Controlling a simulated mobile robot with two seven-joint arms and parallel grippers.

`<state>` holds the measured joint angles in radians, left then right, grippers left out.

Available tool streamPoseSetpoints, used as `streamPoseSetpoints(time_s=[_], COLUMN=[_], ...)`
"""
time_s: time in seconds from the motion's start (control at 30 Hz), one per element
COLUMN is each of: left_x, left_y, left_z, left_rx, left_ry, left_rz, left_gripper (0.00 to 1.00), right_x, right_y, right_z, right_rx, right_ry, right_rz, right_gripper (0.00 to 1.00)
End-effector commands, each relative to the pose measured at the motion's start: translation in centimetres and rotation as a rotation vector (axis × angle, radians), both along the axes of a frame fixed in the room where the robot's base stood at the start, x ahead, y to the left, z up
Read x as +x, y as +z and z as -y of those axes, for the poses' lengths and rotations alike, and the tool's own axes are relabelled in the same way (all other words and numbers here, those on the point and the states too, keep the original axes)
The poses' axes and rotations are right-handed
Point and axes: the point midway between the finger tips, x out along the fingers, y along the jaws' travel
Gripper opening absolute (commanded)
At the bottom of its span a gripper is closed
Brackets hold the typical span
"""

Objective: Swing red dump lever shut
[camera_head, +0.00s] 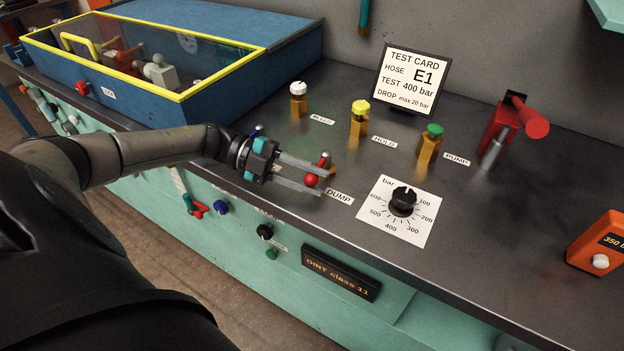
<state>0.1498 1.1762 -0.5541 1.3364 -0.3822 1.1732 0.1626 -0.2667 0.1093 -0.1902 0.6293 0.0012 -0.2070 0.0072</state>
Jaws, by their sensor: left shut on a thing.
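The red dump lever (311,180) is at the front edge of the bench top, just left of the DUMP label (340,196). Its red ball shows between the fingers of my left gripper (322,180), which comes in from the left. That gripper is shut on the lever. A second small red tip with a pale stem (323,160) rises just behind the fingers. The lever's base is largely hidden by the fingers, so I cannot tell its exact angle. My right gripper is not in view.
Brass valves with white (298,88), yellow (360,107) and green (434,130) caps stand behind. A black pressure dial (403,200) is to the right. A red-handled pump (500,130) and a test card (412,80) stand farther back. A blue bin with a yellow-framed lid (260,75) is at left.

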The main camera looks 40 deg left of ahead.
Motion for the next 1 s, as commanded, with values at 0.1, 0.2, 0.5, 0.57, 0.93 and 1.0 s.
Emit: streamPoseSetpoints(time_s=[0.1, 0.2, 0.5, 0.57, 0.93, 1.0], left_x=[-0.1, -0.1, 0.0, 0.0, 0.0, 0.0], left_y=[-0.1, -0.1, -0.1, 0.0, 2.6, 4.3], left_z=[0.1, 0.1, 0.1, 0.0, 0.0, 0.0], left_rx=[0.0, 0.0, 0.0, 0.0, 0.002, 0.001], left_ry=[-0.001, -0.001, 0.0, 0.0, 0.0, -0.001], left_rz=[-0.003, -0.003, -0.001, -0.001, 0.002, 0.003], left_gripper=[0.0, 0.36, 0.64, 0.64, 0.64, 0.64], right_x=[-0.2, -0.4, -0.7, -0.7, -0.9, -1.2], right_y=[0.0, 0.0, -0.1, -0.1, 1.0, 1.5], right_z=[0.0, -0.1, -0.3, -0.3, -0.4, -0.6], right_rx=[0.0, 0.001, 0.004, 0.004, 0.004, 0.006], right_ry=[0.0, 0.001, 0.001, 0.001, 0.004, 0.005], right_rz=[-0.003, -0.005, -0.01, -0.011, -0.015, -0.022], right_gripper=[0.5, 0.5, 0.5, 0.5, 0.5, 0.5])
